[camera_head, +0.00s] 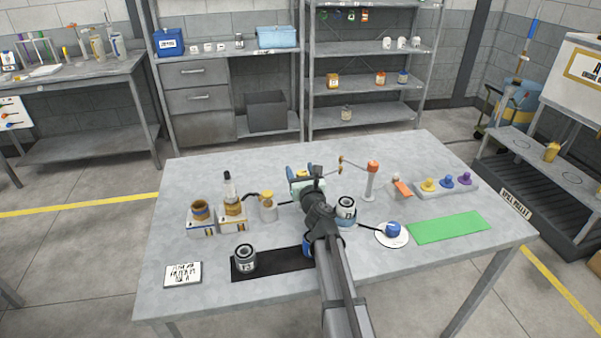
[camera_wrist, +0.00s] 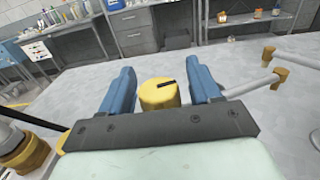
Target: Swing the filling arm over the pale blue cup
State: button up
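The filling arm's post (camera_head: 371,182) has an orange top and stands right of my gripper. A jointed bar with a brass elbow (camera_head: 340,160) runs from it towards my gripper. In the wrist view, its bar (camera_wrist: 252,85) runs behind my right finger towards a yellow cylinder (camera_wrist: 160,96) with a dark slot. My gripper (camera_wrist: 162,90) is open, its blue fingers either side of that cylinder with narrow gaps. In the head view, my gripper (camera_head: 302,173) is partly hidden by my arm. A pale blue rim (camera_head: 347,220) shows around the base of a grey can; whether this is the cup is unclear.
Left of my gripper stand a yellow-topped jar (camera_head: 268,207) and a dark-topped bottle (camera_head: 230,186). A grey can (camera_head: 245,257) is on a black mat (camera_head: 285,262). A green mat (camera_head: 448,227) lies clear at right.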

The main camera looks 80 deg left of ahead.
jog(key=shift+d, duration=0.1)
jog(key=d, duration=1.3)
jog(key=shift+w+d, duration=0.2)
jog(key=shift+d, duration=0.1)
